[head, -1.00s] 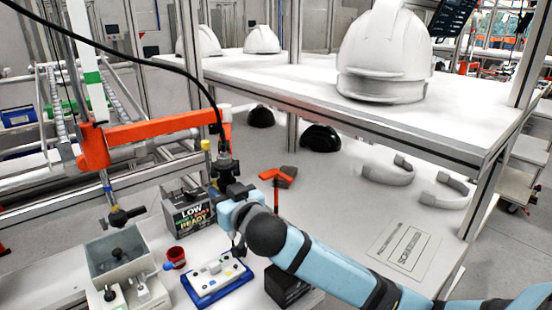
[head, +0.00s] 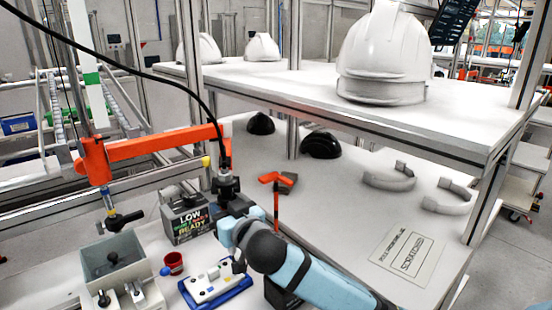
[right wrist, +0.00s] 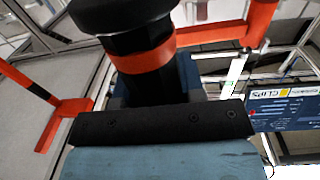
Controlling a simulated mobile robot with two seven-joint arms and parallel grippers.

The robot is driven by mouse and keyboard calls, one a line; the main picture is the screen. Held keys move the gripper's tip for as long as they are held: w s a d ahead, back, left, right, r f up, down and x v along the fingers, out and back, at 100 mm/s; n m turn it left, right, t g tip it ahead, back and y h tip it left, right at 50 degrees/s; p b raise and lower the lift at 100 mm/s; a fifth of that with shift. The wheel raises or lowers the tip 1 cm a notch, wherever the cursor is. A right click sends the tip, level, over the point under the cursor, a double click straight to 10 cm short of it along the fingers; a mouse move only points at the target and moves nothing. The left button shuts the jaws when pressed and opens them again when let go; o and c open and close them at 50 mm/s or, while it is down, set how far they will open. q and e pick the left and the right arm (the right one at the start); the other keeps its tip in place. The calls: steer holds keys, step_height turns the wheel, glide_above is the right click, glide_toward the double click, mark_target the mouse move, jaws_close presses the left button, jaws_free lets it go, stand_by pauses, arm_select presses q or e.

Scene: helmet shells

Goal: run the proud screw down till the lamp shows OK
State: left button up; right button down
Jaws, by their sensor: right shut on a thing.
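My right gripper (head: 229,203) is shut on the black driver (head: 226,166) under the orange swing arm (head: 160,146). The driver also shows in the right wrist view, a dark body with an orange band (right wrist: 145,62). The driver is upright, above and behind the white part (head: 214,281) in its blue tray (head: 238,291). Its bit is hidden behind my gripper and arm, and I cannot make out the proud screw. The lamp box (head: 183,229) to the left shows LOW and READY; I cannot see an OK. My left gripper is not in view.
A red cup (head: 172,265) and a grey bin (head: 113,260) stand left of the tray. An orange-handled tool (head: 275,180) stands behind my right arm. A shelf with white helmet shells (head: 384,55) overhangs the bench at the right; the bench beneath has free room.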

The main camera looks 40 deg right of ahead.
steer(key=shift+f, duration=0.55)
steer(key=shift+f+b, duration=0.65)
steer(key=shift+f, duration=0.25)
stand_by(0.6)
steer(key=shift+f+b, duration=0.3)
steer(key=shift+f, duration=0.35)
stand_by(1.7)
step_height(320, 180, up, 6)
steer(key=p, duration=0.6)
steer(key=shift+r, duration=0.1)
